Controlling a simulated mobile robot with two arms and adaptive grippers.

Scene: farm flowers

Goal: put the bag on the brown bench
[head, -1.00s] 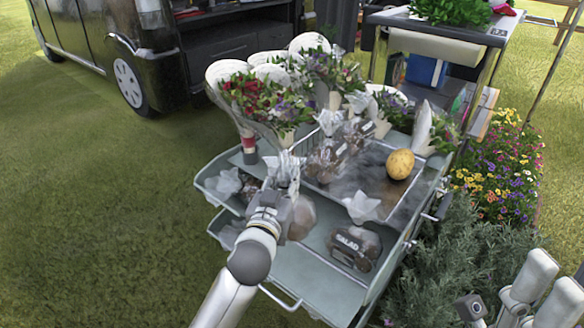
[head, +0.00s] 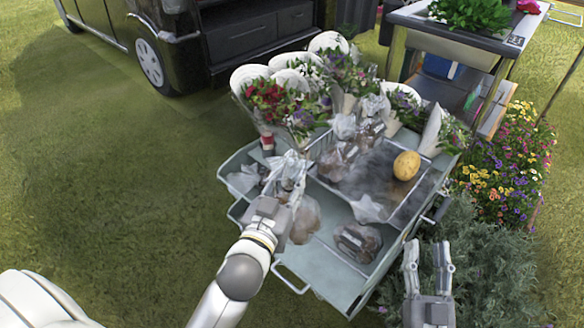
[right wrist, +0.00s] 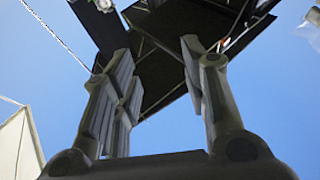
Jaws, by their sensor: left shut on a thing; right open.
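My left gripper (head: 284,188) is over the near left part of the grey cart. It is shut on a clear plastic bag (head: 304,222) with brownish contents, which hangs beside the fingers; its gathered top is partly hidden. I cannot tell whether the bag touches the tray below. My right gripper (head: 428,258) is open and empty over the grey-green shrub right of the cart. In the right wrist view, its spread fingers (right wrist: 157,62) show against sky and a dark structure. I cannot clearly make out a brown bench in these views.
The cart (head: 318,266) carries bouquets (head: 280,108), other bags (head: 357,242) and a yellow-brown round object (head: 406,165). A dark van (head: 190,45) stands behind. A stand (head: 450,32) and a flower bed (head: 505,165) are right. Grass at left is open.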

